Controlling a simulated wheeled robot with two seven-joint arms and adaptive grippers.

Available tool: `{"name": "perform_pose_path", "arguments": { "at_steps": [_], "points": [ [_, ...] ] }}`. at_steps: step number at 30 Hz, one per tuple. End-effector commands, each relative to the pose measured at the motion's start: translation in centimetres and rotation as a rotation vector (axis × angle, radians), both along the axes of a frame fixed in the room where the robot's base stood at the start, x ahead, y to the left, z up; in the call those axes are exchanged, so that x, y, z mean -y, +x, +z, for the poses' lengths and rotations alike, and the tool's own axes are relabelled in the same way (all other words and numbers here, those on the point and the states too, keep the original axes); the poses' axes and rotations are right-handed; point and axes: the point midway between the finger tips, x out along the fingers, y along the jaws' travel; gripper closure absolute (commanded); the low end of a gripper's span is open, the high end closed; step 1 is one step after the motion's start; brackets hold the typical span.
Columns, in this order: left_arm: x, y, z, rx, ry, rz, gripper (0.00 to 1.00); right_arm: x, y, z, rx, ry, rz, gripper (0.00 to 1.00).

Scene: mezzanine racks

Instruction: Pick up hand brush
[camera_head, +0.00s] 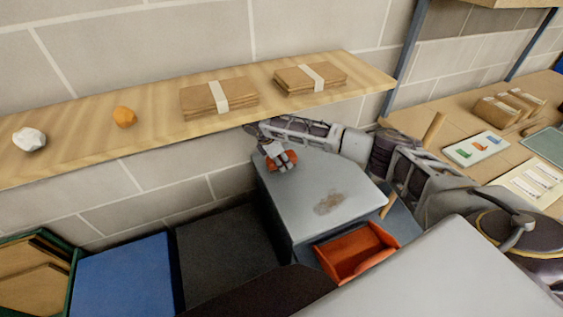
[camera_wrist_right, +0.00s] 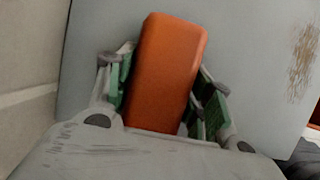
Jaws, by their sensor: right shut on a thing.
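My right gripper (camera_head: 277,157) reaches over the back left end of the grey top and is shut on an orange block-shaped thing. I take this to be the hand brush (camera_head: 286,160). In the right wrist view the brush (camera_wrist_right: 166,70) is a smooth, rounded orange block, slightly tilted, between the green-padded fingers (camera_wrist_right: 160,95). No bristles show, and its lower end is hidden by the gripper. I cannot tell whether it touches the grey top. My left gripper is not in view.
The grey top (camera_head: 320,180) has a brown smudge (camera_head: 330,203). An orange open tray (camera_head: 357,251) sits in front. A blue bin (camera_head: 125,277) stands lower left.

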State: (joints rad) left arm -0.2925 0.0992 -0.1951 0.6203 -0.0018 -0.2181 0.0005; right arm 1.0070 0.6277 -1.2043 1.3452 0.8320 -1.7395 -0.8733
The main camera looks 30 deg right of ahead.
Motion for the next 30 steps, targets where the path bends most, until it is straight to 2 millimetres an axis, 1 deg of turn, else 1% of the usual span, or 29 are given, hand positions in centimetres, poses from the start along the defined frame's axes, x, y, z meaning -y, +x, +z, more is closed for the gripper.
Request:
{"name": "perform_pose_path", "arguments": {
  "at_steps": [14, 23, 30],
  "points": [
    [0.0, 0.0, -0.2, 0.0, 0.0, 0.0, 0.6, 0.0, 0.0, 0.1, 0.001, 0.0, 0.0, 0.75],
    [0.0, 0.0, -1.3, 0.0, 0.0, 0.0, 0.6, 0.0, 0.0, 0.4, 0.002, -0.001, 0.001, 0.75],
    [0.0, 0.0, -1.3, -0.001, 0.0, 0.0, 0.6, 0.0, 0.1, 3.7, 0.002, 0.001, 0.0, 0.75]
  ]
}}
